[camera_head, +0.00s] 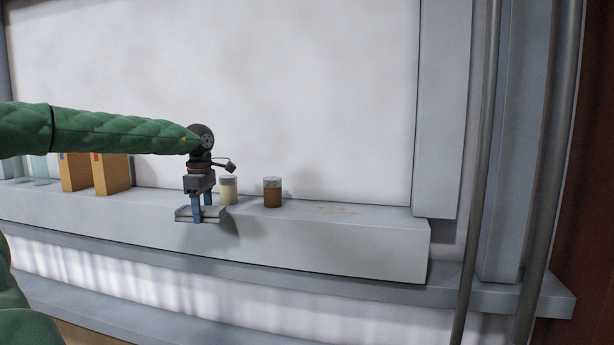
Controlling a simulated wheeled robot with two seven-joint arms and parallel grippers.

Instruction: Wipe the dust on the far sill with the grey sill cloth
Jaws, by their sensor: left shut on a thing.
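My left gripper (205,216) points down in front of the grey sill (330,240). It is shut on the grey sill cloth (186,214), a flat grey pad held near the sill's front edge. I cannot tell whether the cloth touches the sill. A faint tan patch of dust (336,210) lies on the sill top to the right, beyond the jars. My right gripper is not in view.
A pale jar (228,190) stands just right of my left gripper, and a brown jar (272,192) stands between it and the dust. Orange-brown boxes (112,174) and pale glass items (39,168) stand at left. Grey vertical pipes (478,170) rise at right.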

